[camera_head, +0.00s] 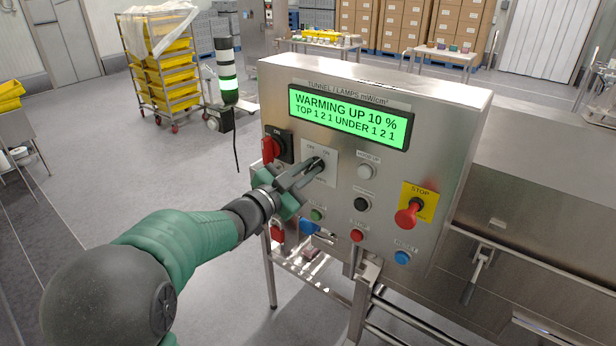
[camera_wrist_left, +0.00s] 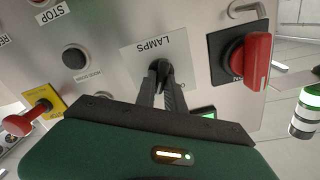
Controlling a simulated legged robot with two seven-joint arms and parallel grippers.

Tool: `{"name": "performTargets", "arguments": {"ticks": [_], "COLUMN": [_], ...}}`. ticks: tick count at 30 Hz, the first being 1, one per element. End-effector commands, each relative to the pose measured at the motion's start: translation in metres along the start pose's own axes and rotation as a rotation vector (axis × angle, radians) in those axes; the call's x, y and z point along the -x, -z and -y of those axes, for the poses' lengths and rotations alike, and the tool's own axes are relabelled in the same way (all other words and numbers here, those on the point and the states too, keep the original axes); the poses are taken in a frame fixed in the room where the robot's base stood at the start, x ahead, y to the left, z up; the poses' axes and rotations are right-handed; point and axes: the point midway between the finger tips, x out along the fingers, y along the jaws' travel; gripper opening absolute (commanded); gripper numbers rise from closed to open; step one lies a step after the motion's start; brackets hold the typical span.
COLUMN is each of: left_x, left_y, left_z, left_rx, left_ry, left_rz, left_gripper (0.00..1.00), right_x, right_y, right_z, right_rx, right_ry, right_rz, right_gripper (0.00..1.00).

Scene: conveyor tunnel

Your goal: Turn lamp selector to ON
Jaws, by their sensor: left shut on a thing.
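The lamp selector (camera_head: 318,162) is a small black knob on a pale plate on the steel control panel (camera_head: 425,225). The plate (camera_head: 326,177) has small OFF and ON marks in the head view. In the left wrist view the plate (camera_wrist_left: 137,57) reads LAMPS, upside down. My left gripper (camera_head: 311,169) reaches in from the left and is shut on the selector. Its two dark fingers (camera_wrist_left: 162,80) sit either side of the knob in the left wrist view and hide part of it, so its exact angle is hard to tell. My right gripper is not in view.
A red rotary switch (camera_head: 271,148) sits left of the selector. A red STOP button (camera_head: 408,213) on yellow, a black button (camera_head: 361,204) and a blue button (camera_head: 402,257) are to the right and below. A stack light (camera_head: 227,75) stands left.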

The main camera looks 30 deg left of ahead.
Motion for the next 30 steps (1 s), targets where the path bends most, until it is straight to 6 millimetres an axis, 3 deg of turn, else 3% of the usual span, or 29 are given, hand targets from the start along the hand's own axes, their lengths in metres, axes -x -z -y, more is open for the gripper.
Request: {"name": "performTargets", "arguments": {"ticks": [1, 15, 16, 21, 30], "left_x": [0.0004, 0.0004, 0.0004, 0.0003, 0.0022], "left_y": [-0.0066, -0.0063, -0.0064, -0.0046, -0.0019], "left_z": [-0.0045, -0.0044, -0.0044, -0.0034, -0.0015], "left_rx": [-0.005, -0.02, -0.02, -0.02, -0.022], "left_ry": [-0.007, -0.009, -0.009, -0.007, -0.003], "left_rz": [0.012, 0.014, 0.014, 0.01, 0.004], "left_gripper": [0.0, 0.0, 0.15, 0.35, 0.35], "right_x": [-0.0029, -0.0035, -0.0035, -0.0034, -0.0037], "right_y": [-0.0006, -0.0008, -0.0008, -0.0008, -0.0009], "right_z": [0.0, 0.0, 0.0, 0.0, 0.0], "right_rx": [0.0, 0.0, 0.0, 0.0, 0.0], "right_ry": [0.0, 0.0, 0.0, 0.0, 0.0], "right_rz": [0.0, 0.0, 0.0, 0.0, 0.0], "right_gripper": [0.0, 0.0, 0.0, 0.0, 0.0]}}
